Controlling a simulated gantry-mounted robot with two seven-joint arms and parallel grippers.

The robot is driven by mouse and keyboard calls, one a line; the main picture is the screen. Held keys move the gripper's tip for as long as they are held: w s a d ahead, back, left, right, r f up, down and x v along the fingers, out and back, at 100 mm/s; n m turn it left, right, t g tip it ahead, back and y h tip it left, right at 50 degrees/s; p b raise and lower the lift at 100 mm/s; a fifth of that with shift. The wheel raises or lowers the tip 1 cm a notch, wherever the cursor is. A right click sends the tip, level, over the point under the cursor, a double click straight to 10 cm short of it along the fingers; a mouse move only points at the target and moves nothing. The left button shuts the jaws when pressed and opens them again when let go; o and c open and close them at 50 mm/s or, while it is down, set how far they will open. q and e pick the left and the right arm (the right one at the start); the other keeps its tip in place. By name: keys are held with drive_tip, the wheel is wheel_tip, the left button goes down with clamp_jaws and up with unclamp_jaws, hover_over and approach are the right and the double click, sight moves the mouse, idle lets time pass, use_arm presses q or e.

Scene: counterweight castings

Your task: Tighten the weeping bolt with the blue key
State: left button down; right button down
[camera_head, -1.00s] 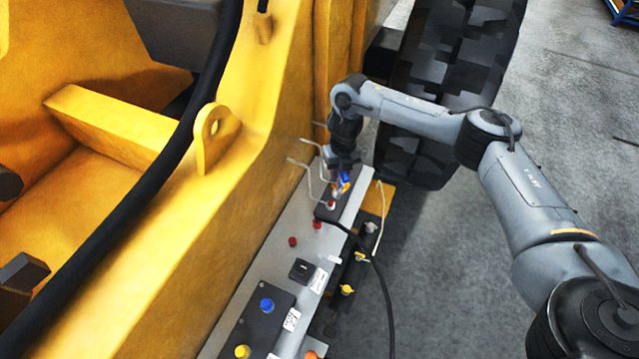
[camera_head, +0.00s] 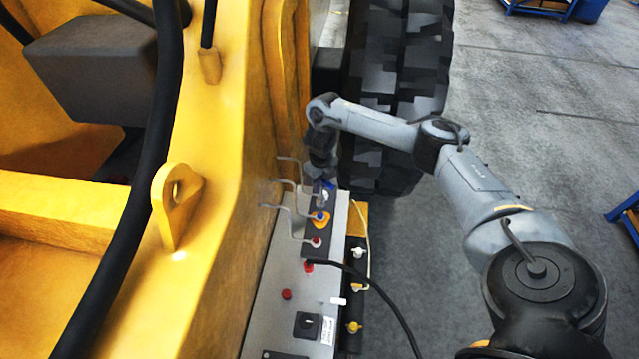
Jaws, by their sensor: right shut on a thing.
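My right gripper (camera_head: 322,185) reaches down over the dark block at the far end of the grey panel. It is shut on a small blue piece (camera_head: 328,183), likely the blue key; the fingers hide most of it. Just below the gripper, an orange piece with a blue centre (camera_head: 320,218) sits on the block. I cannot tell whether the held piece touches a bolt. No weeping bolt can be picked out at this size. My left gripper is not in view.
The grey panel (camera_head: 272,318) carries red fittings (camera_head: 286,294) and a black switch (camera_head: 307,325). Bent metal lines (camera_head: 283,183) run between the yellow frame (camera_head: 222,160) and the block. A black cable (camera_head: 375,282) arcs off the panel.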

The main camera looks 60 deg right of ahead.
sight(320, 200)
drive_tip(key=shift+w, duration=0.1)
drive_tip(key=shift+f, duration=0.35)
drive_tip(key=shift+f+b, duration=1.9)
drive_tip(key=shift+f, duration=0.75)
drive_tip(key=shift+f+b, duration=0.65)
drive_tip(key=shift+f, duration=0.3)
drive_tip(key=shift+r, duration=0.1)
